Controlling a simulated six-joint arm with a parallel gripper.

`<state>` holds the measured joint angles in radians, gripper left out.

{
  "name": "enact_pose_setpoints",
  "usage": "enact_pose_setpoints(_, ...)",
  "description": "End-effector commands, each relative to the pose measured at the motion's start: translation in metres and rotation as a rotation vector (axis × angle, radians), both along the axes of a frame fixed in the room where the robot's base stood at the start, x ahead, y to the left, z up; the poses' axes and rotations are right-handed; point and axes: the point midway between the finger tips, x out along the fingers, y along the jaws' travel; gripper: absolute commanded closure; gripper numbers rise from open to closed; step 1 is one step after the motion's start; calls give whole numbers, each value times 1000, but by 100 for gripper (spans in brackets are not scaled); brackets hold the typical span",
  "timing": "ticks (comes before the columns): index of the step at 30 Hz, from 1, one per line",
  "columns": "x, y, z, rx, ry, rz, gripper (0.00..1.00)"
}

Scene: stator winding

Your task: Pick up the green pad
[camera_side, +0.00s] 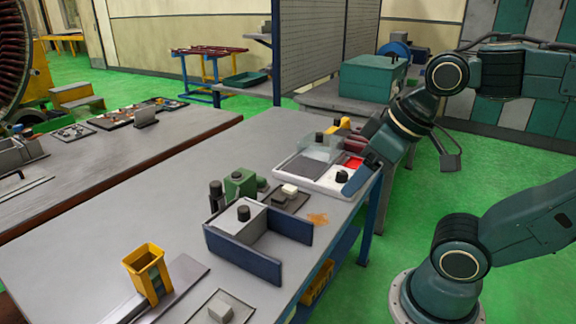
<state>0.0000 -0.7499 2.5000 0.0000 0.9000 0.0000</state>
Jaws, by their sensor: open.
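A pale green, see-through pad (322,148) with a dark knob on top stands at the back of a light tray (357,192) on the bench. It is the piece that best matches the green pad. A darker green block (240,184) stands farther left on the bench. My gripper (351,186) is low over the tray's right side, close to the white piece with a dark knob (341,177) and apart from the pale green pad. My gripper is open; its fingers are small and partly hidden, and I see nothing held between them.
A grey slab and a red patch (353,162) lie in the tray. A blue-walled fixture (243,257) and a yellow holder (147,270) stand on the grey bench (110,240). A teal box (373,77) stands behind my arm. The bench's left part has free room.

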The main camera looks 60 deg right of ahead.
Motion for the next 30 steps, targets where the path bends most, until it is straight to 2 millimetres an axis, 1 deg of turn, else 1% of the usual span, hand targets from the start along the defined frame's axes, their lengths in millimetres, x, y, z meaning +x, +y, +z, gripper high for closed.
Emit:
enact_pose_setpoints(8, 2, 0, 2, 3, 2, -8, 38)
enact_pose_setpoints(11, 8, -2, 6, 11, 11, -28, 38)
enact_pose_setpoints(14, 18, -3, 12, 25, 25, -63, 38)
enact_pose_setpoints(20, 51, -10, 30, 67, 64, -178, 38)
enact_pose_setpoints(24, 80, -18, 40, 101, 95, -276, 38)
enact_pose_setpoints(30, 123, -31, 49, 147, 140, -416, 38)
